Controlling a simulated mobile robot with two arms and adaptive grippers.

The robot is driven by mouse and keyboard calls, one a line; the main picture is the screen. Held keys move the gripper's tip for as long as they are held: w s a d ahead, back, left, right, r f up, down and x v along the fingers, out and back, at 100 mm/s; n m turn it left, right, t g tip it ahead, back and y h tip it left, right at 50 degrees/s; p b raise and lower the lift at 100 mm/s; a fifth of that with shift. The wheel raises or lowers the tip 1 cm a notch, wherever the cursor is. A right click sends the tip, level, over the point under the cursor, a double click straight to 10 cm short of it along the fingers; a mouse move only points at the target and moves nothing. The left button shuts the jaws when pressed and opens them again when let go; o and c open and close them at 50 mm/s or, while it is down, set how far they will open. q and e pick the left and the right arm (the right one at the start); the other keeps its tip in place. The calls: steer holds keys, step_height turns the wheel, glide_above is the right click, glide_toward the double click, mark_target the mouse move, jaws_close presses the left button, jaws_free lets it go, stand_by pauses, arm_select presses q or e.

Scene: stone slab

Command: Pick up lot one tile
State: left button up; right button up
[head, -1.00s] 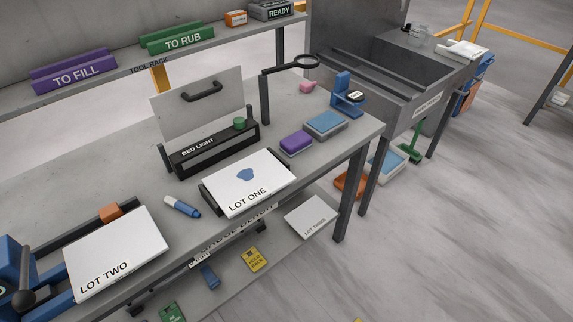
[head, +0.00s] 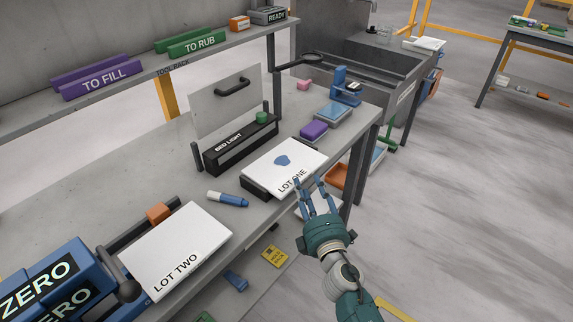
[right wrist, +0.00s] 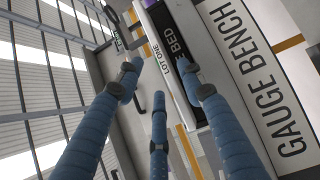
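The lot one tile (head: 262,165) is a white slab with a blue patch on top. It lies on a dark support near the front edge of the bench. My right gripper (head: 311,181) is at the tile's front right edge, by the end of the lettering, with its blue fingers spread and nothing between them. In the right wrist view the three fingers (right wrist: 160,78) are apart, and small LOT ONE lettering shows between their tips. I cannot tell whether a finger touches the tile. My left gripper is not in view.
The bed light (head: 236,146) stands behind the tile, and a purple block (head: 313,131) sits to its right. A blue-and-white marker (head: 228,199) and the lot two tile (head: 176,247) lie to the left. A lower shelf is under the bench.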

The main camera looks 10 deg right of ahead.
mark_target(301, 174)
steer(key=w, duration=0.6)
steer(key=shift+a+f, duration=0.15)
steer(key=shift+a, duration=0.05)
steer(key=shift+w, duration=0.25)
steer(key=shift+s, duration=0.1)
steer(key=shift+c, duration=0.8)
jaws_close()
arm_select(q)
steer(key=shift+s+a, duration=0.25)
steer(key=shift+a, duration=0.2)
